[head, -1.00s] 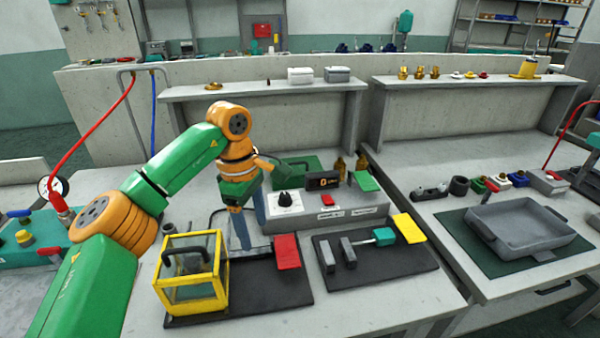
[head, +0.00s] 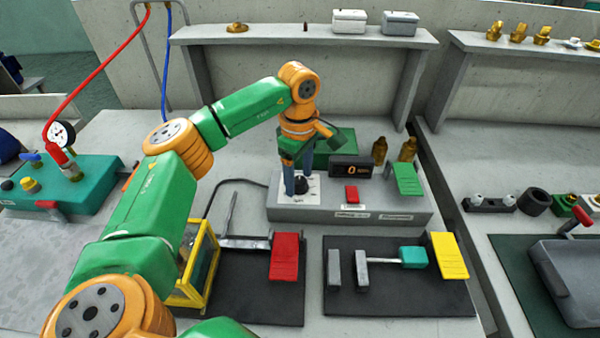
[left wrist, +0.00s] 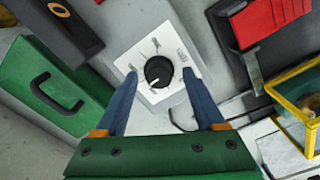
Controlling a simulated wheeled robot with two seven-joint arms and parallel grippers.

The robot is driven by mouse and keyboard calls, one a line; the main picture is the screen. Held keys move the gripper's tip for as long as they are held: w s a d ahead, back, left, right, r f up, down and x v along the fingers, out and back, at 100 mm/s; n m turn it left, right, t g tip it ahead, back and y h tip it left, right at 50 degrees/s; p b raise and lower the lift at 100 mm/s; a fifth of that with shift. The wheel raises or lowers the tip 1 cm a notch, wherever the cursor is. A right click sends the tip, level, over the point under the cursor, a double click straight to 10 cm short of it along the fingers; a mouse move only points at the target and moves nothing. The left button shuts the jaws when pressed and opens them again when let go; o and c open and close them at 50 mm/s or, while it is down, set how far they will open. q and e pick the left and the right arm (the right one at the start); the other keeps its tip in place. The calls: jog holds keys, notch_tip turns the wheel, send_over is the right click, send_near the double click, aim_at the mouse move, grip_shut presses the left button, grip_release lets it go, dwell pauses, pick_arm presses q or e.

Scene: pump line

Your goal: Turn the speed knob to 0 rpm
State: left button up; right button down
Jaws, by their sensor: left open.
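The speed knob (left wrist: 158,72) is a black dial with a white mark, on a white square plate (left wrist: 146,48) with printed ticks. In the head view the knob (head: 301,184) sits on the left of a grey control box (head: 330,213). The box's display (head: 351,170) shows an orange 0. My left gripper (left wrist: 160,75) is open, with its blue fingers on either side of the knob. I cannot tell whether they touch it. In the head view the left gripper (head: 296,185) points down over the plate and partly hides the knob. My right gripper is not in view.
A red button (head: 352,194) and a green flap (head: 407,180) are on the same box. In front lie black mats with a red plate (head: 285,256), a yellow plate (head: 449,256) and a yellow-framed guard (head: 206,263). Brass bottles (head: 407,149) stand behind the box.

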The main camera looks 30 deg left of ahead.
pick_arm(q)
jog(key=shift+w+f, duration=0.1)
jog(key=c, duration=0.6)
grip_shut()
